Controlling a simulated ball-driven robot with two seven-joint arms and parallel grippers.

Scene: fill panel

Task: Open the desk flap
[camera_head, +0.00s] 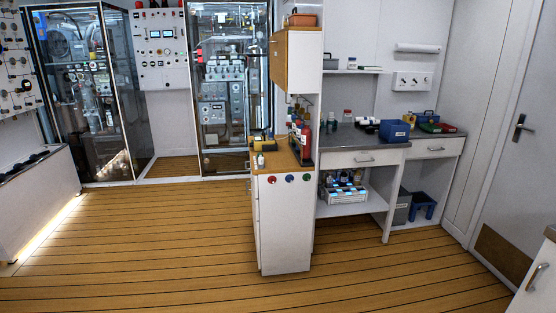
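Bottles stand on this top. I cannot tell which part is the desk flap. Neither of my grippers is in view.
Wide plank floor (150,235) is clear in front of the cabinet and at left. Glass-fronted equipment cabinets (222,95) line the back left. A blue box (394,131) and bottles sit on the desk, a crate (343,193) below. A door (510,150) is at right.

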